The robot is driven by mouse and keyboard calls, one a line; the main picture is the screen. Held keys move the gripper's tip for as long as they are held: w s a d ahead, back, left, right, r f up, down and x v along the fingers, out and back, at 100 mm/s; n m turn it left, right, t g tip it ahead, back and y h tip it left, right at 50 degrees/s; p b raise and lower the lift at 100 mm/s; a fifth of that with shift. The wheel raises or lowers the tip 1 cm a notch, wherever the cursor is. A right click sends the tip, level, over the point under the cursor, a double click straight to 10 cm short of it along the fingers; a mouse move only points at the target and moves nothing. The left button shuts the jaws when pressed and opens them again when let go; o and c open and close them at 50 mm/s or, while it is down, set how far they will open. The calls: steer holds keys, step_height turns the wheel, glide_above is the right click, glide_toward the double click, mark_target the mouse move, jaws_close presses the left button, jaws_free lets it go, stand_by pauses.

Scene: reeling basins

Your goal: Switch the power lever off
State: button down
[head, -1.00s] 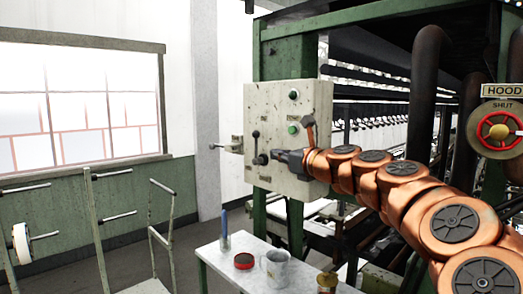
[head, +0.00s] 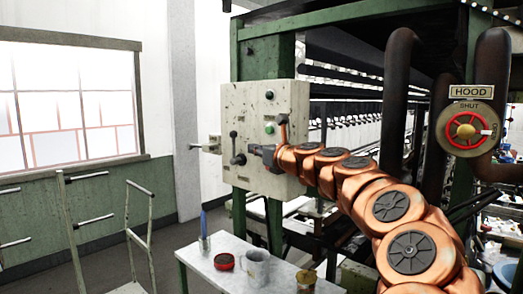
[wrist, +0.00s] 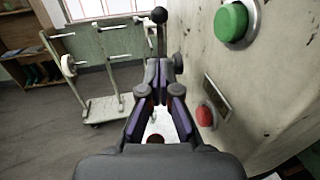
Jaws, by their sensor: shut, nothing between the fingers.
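A pale control box (head: 230,105) is fixed to a green post in the head view. On its front, a dark lever with a ball knob (head: 234,134) stands upright above a round black hub (head: 238,160). In the wrist view the ball knob (wrist: 159,15) shows beyond my fingertips, its lower stem hidden behind them. A second, short lever (head: 193,146) sticks out from the box's left side. I cannot read which label says power. My gripper (head: 257,152) is shut and empty in front of the box, just right of the hub; the wrist view shows its fingertips (wrist: 163,72).
A green button (wrist: 232,21) and a red button (wrist: 205,116) are close on my gripper's right. A hood valve wheel (head: 467,131) is at right. Pale racks stand left.

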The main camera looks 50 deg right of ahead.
mark_target(234, 144)
steer(key=p+x, duration=0.1)
steer(key=x, duration=0.7)
steer(key=shift+w, duration=0.35)
